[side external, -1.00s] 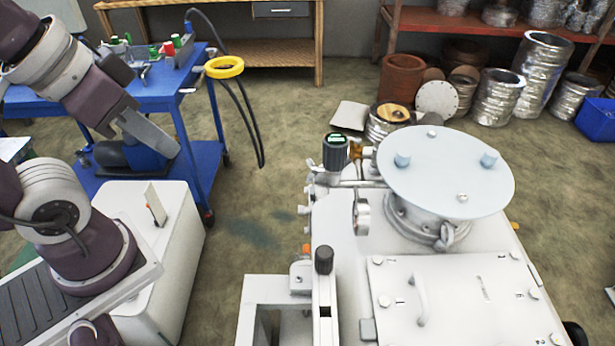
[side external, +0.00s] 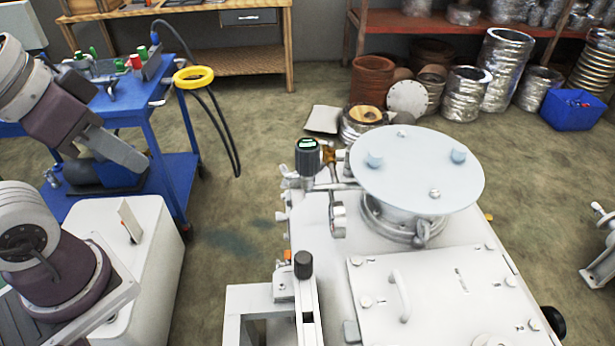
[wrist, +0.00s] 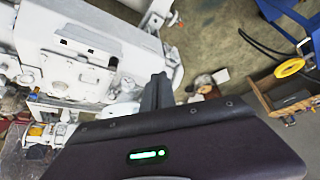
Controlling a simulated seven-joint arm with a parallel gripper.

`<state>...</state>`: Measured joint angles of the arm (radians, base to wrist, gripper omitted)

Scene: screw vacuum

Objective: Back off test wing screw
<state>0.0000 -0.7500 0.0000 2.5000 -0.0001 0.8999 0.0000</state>
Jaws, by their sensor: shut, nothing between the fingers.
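A white vacuum machine stands in the side external view, with a hatch panel (side external: 440,292) and a round pale plate (side external: 417,180) on top. Several small screws and fittings sit on it. I cannot tell which one is the test wing screw. My gripper (side external: 135,160) is at the left, well apart from the machine, above the white cabinet and beside the blue cart. In the wrist view my gripper's dark fingers (wrist: 156,92) are together with nothing between them. White machinery (wrist: 85,50) fills the upper left of that view. The fingers hide part of what lies behind them.
A blue cart (side external: 150,125) with tools and a yellow ring (side external: 193,77) stands at the back left. A white cabinet (side external: 135,250) is in front of it. Metal ducts (side external: 465,92) and a blue bin (side external: 572,110) are at the back right. Open floor lies between cabinet and machine.

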